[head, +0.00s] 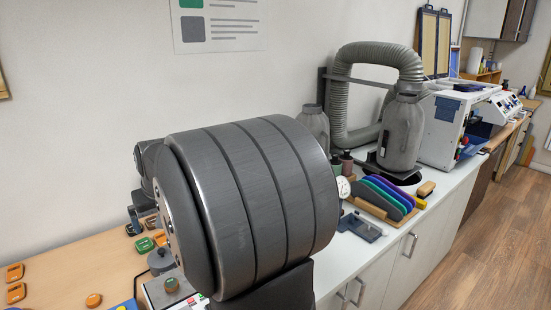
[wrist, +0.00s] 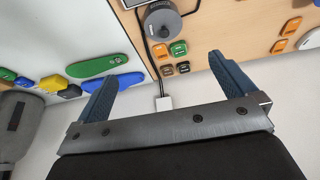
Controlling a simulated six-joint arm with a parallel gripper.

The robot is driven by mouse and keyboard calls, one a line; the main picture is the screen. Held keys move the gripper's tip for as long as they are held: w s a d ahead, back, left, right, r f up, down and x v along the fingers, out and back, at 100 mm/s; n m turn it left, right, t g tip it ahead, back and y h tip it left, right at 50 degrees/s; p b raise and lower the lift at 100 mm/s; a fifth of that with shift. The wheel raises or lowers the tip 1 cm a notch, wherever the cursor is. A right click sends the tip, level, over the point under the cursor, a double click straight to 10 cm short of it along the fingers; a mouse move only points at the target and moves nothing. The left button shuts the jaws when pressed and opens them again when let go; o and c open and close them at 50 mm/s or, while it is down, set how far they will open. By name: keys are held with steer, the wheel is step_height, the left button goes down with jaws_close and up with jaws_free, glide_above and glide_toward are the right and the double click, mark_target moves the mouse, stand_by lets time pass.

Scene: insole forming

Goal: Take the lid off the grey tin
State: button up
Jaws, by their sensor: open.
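The grey tin (wrist: 161,21) is at the top of the wrist view, round, with a knob on its lid. It also shows in the head view (head: 160,262), low and left of my large grey arm part, with the lid on. My gripper (wrist: 162,68) has two blue fingers spread wide apart with nothing between them. The tin lies beyond the fingertips, roughly in line with the gap, and is apart from them. In the head view my arm hides much of the bench around the tin.
Orange and green pieces (wrist: 178,48) lie near the tin, with more orange ones (wrist: 292,26) to the right. A green insole-shaped piece (wrist: 98,65) and coloured blocks lie left. A dark cable runs beside the tin to a white plug. A grey hose (head: 340,95) stands further back.

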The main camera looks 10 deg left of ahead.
steer(key=shift+w, duration=0.1)
steer(key=n+g+h, duration=0.1)
steer(key=n+g, duration=0.2)
steer(key=n, duration=0.5)
glide_above(161, 250)
steer(key=d, duration=0.3)
step_height(161, 250, down, 2)
steer(key=shift+h, duration=0.3)
steer(key=a+f, duration=0.1)
steer(key=f, duration=0.4)
steer(key=a+f, duration=0.1)
steer(key=f, duration=0.5)
steer(key=a+f, duration=0.1)
steer(key=f, duration=0.5)
steer(key=shift+w+f, duration=0.1)
steer(key=shift+f, duration=0.05)
steer(key=c, duration=0.7)
steer(key=shift+c, duration=0.2)
